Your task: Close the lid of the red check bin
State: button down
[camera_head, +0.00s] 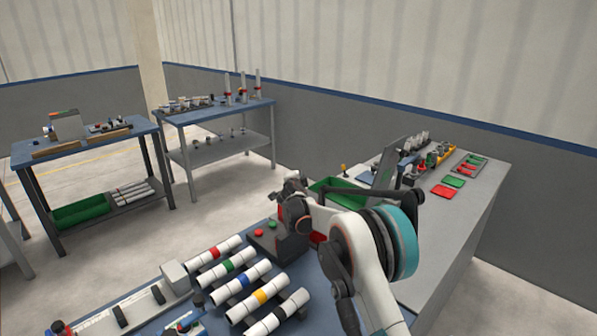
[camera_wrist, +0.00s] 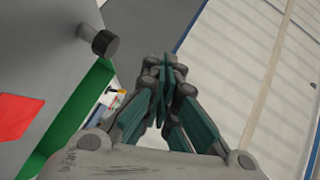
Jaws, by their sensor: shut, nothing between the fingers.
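In the wrist view a grey panel with a red square (camera_wrist: 18,115) fills the left side. It looks like the red check bin's lid, though I cannot be sure; a dark round knob (camera_wrist: 104,43) sticks out from it. In the head view a patch of red (camera_head: 318,238) shows behind my arm; most of that bin is hidden. My gripper (camera_wrist: 163,75) is shut and empty, to the right of the knob and apart from it in the picture. It also shows in the head view (camera_head: 291,181), above the table's far edge.
A green bin (camera_head: 322,187) with an upright grey panel (camera_head: 385,165) stands beyond my arm. Several banded white pipes (camera_head: 247,289) lie on the blue table. Red and green plates (camera_head: 446,191) lie on the grey bench at right. Two other tables stand farther back.

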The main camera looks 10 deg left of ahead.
jog(key=shift+w+a+f+b, duration=0.15)
jog(key=shift+a+f+b, duration=0.1)
jog(key=shift+f, duration=0.5)
jog(key=shift+w+a+f+b, duration=0.15)
jog(key=shift+a+f, duration=0.1)
jog(key=shift+f, duration=0.45)
